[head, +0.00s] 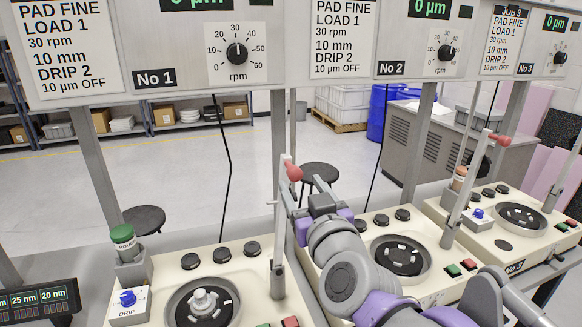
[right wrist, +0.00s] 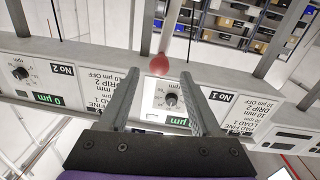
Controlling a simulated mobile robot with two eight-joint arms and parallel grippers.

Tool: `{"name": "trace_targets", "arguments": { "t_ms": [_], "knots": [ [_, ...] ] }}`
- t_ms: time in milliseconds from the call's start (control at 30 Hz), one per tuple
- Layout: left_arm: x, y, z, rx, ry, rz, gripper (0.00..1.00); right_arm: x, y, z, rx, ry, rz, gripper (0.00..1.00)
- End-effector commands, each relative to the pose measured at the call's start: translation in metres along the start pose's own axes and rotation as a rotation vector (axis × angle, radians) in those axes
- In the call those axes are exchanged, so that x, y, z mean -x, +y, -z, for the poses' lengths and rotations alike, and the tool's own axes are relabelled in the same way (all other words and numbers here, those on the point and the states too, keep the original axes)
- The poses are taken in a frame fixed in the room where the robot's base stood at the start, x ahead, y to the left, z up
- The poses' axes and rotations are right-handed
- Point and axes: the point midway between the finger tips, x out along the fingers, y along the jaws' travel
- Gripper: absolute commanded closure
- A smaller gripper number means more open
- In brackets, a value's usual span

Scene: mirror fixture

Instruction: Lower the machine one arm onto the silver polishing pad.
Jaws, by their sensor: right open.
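Machine one, under the No 1 sign, has its grey arm (head: 279,225) standing upright to the right of its round pad. A red knob (head: 293,172) tops this arm. The dark round pad with a silver rim (head: 180,311) lies lower left, with a small silver fixture (head: 203,301) on it. My right gripper (head: 292,190) is open at the red knob. In the right wrist view, the knob (right wrist: 159,64) shows just beyond and between the open fingertips (right wrist: 160,80); I cannot tell whether they touch it. My left gripper is not in view.
A green-topped bottle (head: 123,238) and a blue-knobbed drip box (head: 128,305) stand left of the pad. Black knobs (head: 221,256) line the back.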

Motion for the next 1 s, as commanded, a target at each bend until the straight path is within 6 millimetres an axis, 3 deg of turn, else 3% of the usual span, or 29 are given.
{"name": "trace_targets", "arguments": {
  "t_ms": [300,500,933,1000],
  "knots": [
    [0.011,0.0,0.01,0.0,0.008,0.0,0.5,-0.058,0.0,0.001,0.001,0.0,0.001,0.35],
    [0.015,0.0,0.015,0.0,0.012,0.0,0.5,-0.085,0.001,0.001,0.0,0.0,0.001,0.35],
    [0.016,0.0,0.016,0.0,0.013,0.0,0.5,-0.096,0.0,-0.001,0.0,-0.002,0.001,0.35],
    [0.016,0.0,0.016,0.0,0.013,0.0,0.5,-0.096,0.0,-0.001,0.0,-0.002,0.001,0.44]
  ]
}}
